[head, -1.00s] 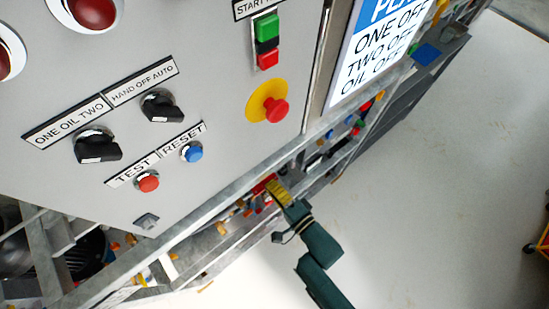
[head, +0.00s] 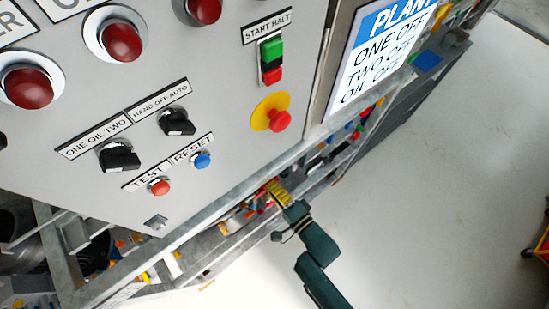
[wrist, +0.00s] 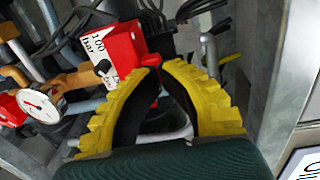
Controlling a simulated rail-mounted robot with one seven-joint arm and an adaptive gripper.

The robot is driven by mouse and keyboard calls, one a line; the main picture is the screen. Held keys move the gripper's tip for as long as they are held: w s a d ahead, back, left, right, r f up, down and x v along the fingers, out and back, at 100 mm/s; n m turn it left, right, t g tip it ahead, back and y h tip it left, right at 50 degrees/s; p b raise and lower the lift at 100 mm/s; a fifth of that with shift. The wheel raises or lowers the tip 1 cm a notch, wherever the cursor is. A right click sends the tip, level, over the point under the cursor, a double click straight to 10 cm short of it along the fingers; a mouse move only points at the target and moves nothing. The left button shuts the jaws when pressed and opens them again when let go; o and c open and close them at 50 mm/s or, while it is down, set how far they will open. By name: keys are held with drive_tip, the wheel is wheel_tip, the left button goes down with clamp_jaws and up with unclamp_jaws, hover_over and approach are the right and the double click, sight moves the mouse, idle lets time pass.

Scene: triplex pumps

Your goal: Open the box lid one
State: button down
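No box lid can be clearly picked out. A grey control panel (head: 230,100) fills the upper left of the head view. My gripper (head: 272,190), with yellow ribbed fingers, is below the panel's lower right edge, by the pipework. In the wrist view my gripper (wrist: 162,70) has its curved fingertips together or nearly so. A red box (wrist: 113,55) marked "100 bar" lies just beyond the left fingertip. A little red shows between the fingers, and I cannot tell whether they touch it.
A round white gauge (wrist: 42,106) and orange fittings are at left in the wrist view. Grey metal frame bars (head: 190,255) run below the panel. A blue-and-white sign (head: 382,50) is at upper right. The pale floor (head: 440,180) at right is mostly clear.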

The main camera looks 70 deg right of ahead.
idle(0.6)
drive_tip(key=f+p+v, duration=0.1)
drive_tip(key=p+v, duration=0.2)
drive_tip(key=v, duration=1.1)
drive_tip(key=shift+r, duration=0.2)
